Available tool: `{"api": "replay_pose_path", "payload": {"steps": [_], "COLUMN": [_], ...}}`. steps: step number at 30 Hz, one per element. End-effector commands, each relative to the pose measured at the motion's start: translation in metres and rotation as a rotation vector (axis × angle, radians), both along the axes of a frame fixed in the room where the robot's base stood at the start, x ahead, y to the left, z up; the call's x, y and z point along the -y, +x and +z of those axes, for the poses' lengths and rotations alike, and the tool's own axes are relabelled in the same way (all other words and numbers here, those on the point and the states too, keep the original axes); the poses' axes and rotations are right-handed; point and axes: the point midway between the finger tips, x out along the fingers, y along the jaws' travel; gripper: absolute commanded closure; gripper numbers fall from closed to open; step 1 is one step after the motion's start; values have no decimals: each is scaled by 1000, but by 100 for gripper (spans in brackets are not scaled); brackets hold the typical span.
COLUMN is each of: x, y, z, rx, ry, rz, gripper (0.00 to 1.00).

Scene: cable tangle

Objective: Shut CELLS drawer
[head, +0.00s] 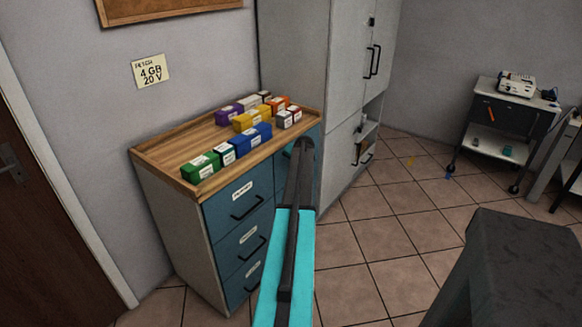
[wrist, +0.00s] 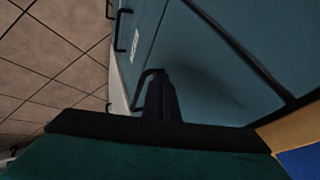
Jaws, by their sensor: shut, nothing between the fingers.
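The blue drawer fronts of the cabinet (head: 224,212) carry white labels and black bar handles. The labels are too small to read, so I cannot tell which drawer is CELLS. The left column's visible drawers look flush. The right column is mostly hidden behind my arm. My gripper (head: 304,146) is shut and empty at the upper right drawer front. In the wrist view my gripper (wrist: 160,82) points at a blue drawer front (wrist: 215,75), beside or overlapping a black handle (wrist: 142,84). I cannot tell whether it touches.
The wooden top (head: 165,152) holds several coloured boxes, including a blue box (head: 250,140) near its front edge. A tall grey cabinet (head: 335,150) stands to the right of the drawers. A trolley (head: 505,125) stands farther right. The tiled floor (head: 400,215) between is mostly open.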

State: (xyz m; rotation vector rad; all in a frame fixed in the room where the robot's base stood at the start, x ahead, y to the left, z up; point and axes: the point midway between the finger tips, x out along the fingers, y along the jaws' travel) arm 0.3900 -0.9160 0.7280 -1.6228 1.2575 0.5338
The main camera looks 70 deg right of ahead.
Motion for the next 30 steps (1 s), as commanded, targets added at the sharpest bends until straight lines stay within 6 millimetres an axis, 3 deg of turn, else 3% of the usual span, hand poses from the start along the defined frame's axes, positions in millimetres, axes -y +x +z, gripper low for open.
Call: {"api": "replay_pose_path", "payload": {"steps": [4,21,30], "x": [-11,-51,-55], "y": [-16,-41,-44], "z": [8,69,78], "rx": [-4,-6,-6], "ry": [2,4,6], "rz": [-1,3,4], "gripper": [100,100,100]}}
